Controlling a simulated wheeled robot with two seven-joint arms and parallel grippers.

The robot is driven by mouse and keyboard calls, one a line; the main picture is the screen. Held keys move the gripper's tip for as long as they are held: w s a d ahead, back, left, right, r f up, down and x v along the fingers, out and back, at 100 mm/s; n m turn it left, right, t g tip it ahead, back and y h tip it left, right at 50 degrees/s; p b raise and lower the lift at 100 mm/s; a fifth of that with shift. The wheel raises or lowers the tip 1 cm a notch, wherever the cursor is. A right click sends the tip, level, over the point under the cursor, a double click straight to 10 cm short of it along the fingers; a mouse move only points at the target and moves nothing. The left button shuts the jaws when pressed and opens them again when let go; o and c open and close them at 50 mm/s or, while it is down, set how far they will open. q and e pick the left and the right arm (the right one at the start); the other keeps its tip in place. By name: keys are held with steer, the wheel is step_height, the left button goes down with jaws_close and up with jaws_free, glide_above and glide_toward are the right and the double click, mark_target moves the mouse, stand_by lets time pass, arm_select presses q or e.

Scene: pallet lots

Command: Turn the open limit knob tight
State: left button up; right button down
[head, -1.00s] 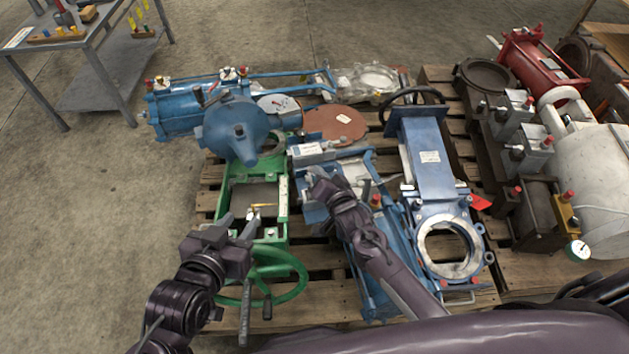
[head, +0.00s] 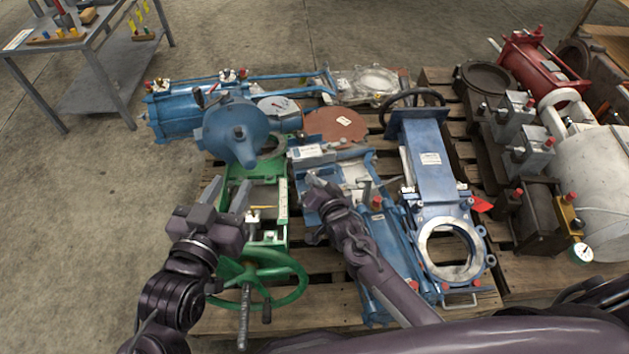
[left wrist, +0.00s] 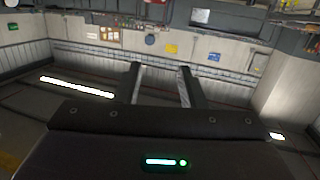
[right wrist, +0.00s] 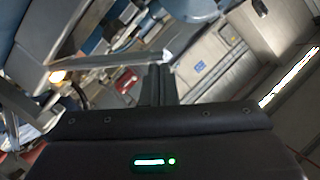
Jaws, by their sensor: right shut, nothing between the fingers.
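I cannot tell which small part on the valves is the open limit knob. My left gripper (head: 226,190) is in front of the green valve frame (head: 282,200) and above its left edge. Its two fingers stand apart with nothing between them, as the left wrist view (left wrist: 160,85) shows. My right gripper (head: 311,181) is shut and empty over the left part of the blue valve assembly (head: 378,245) in the middle of the pallet. In the right wrist view its fingers (right wrist: 158,82) are together. Whether it touches the assembly is unclear.
A green handwheel (head: 301,273) lies below my left gripper. A blue actuator (head: 180,108) lies at the back left. Bare concrete floor (head: 90,220) is free at the left.

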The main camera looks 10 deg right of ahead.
steer(key=shift+a, duration=0.15)
